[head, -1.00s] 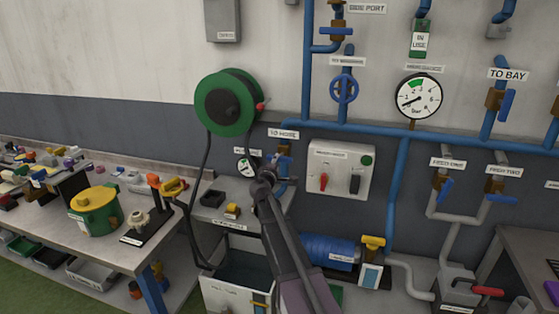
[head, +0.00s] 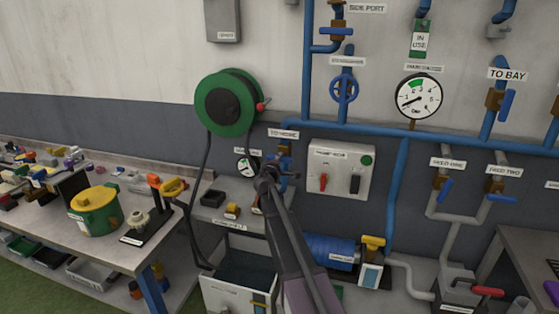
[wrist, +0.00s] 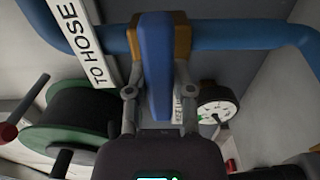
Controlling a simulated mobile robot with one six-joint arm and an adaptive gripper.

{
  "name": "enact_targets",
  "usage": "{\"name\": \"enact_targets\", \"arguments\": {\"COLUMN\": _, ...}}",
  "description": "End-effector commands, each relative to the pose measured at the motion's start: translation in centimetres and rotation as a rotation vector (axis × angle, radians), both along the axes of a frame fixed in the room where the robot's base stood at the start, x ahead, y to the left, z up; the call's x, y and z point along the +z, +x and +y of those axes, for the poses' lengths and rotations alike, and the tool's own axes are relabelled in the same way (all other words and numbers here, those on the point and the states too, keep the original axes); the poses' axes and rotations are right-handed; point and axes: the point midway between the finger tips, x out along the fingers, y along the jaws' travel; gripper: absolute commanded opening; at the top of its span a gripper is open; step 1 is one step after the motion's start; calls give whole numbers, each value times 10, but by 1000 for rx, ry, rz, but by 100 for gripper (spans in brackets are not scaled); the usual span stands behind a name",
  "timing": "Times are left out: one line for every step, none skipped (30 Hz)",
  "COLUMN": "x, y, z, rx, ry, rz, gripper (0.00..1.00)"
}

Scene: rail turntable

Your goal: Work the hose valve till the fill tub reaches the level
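The hose valve is on the blue pipe by the TO HOSE sign (head: 283,134), its brown body (head: 285,148) partly behind my arm. In the wrist view its blue lever (wrist: 158,65) runs down the middle from the brown body (wrist: 182,42). My gripper (wrist: 159,72) has one finger on each side of the lever; whether they press on it cannot be told. In the head view my gripper (head: 271,168) is at the valve.
A green hose reel (head: 230,102) hangs left of the valve, with black hose running down. A small gauge (wrist: 215,112) is right of the lever in the wrist view. A switch box (head: 341,169) and blue pump (head: 328,249) are to the right. A cluttered bench (head: 110,255) stands left.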

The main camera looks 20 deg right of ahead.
Motion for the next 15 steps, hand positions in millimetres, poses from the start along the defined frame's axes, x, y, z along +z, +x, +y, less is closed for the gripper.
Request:
{"name": "enact_targets", "arguments": {"x": 0, "y": 0, "z": 0, "rx": 0, "ry": 0, "rz": 0, "gripper": 0}}
{"name": "enact_targets", "arguments": {"x": 0, "y": 0, "z": 0, "rx": 0, "ry": 0, "rz": 0, "gripper": 0}}
{"name": "enact_targets", "arguments": {"x": 0, "y": 0, "z": 0, "rx": 0, "ry": -1, "rz": 1, "gripper": 0}}
{"name": "enact_targets", "arguments": {"x": 0, "y": 0, "z": 0, "rx": 0, "ry": -1, "rz": 1, "gripper": 0}}
{"name": "enact_targets", "arguments": {"x": 0, "y": 0, "z": 0, "rx": 0, "ry": -2, "rz": 2, "gripper": 0}}
{"name": "enact_targets", "arguments": {"x": 0, "y": 0, "z": 0, "rx": 0, "ry": -7, "rz": 5, "gripper": 0}}
{"name": "enact_targets", "arguments": {"x": 0, "y": 1, "z": 0, "rx": 0, "ry": -12, "rz": 8, "gripper": 0}}
{"name": "enact_targets", "arguments": {"x": 0, "y": 1, "z": 0, "rx": 0, "ry": -17, "rz": 12, "gripper": 0}}
{"name": "enact_targets", "arguments": {"x": 0, "y": 1, "z": 0, "rx": 0, "ry": -28, "rz": 19, "gripper": 0}}
{"name": "enact_targets", "arguments": {"x": 0, "y": 1, "z": 0, "rx": 0, "ry": -39, "rz": 26, "gripper": 0}}
{"name": "enact_targets", "arguments": {"x": 0, "y": 1, "z": 0, "rx": 0, "ry": -52, "rz": 34, "gripper": 0}}
{"name": "enact_targets", "arguments": {"x": 0, "y": 1, "z": 0, "rx": 0, "ry": -71, "rz": 47, "gripper": 0}}
{"name": "enact_targets", "arguments": {"x": 0, "y": 1, "z": 0, "rx": 0, "ry": -86, "rz": 57, "gripper": 0}}
{"name": "enact_targets", "arguments": {"x": 0, "y": 1, "z": 0, "rx": 0, "ry": -103, "rz": 69, "gripper": 0}}
{"name": "enact_targets", "arguments": {"x": 0, "y": 1, "z": 0, "rx": 0, "ry": -126, "rz": 85, "gripper": 0}}
